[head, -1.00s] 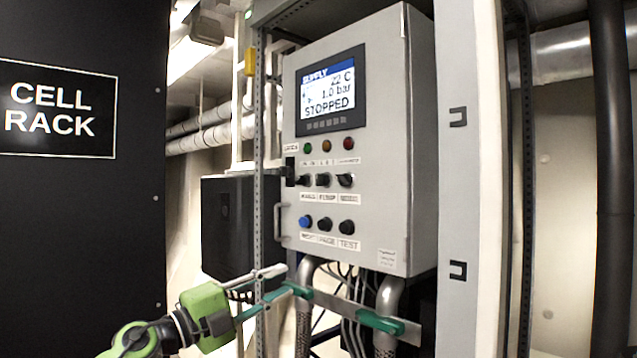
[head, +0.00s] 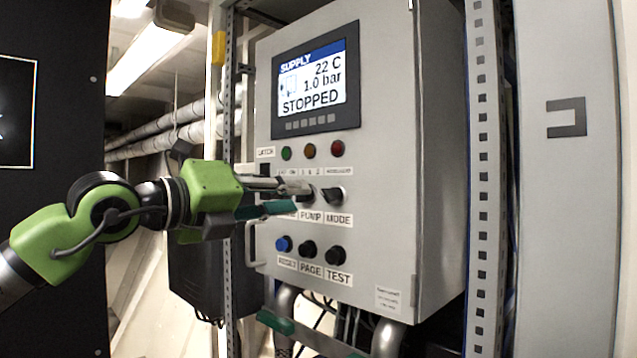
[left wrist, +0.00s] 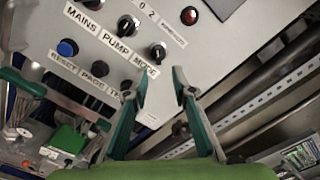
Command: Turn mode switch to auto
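The mode switch (head: 333,195) is a black rotary knob above the MODE label on the grey control cabinet, at the right end of its row. It also shows in the left wrist view (left wrist: 157,52), just beyond the fingertips. Its position markings are too small to read. My left gripper (head: 298,197) is in front of the pump switch, left of the mode switch in the head view, and partly hides that row. In the left wrist view its two fingers (left wrist: 160,75) are apart with nothing held between them. My right gripper is not in view.
The display (head: 314,85) reads SUPPLY, 22 C, 1.0 bar, STOPPED. Coloured lamps (head: 310,150) sit above the switches, and the push buttons RESET (head: 284,243), PAGE and TEST sit below. A perforated rack post (head: 482,180) stands right of the cabinet.

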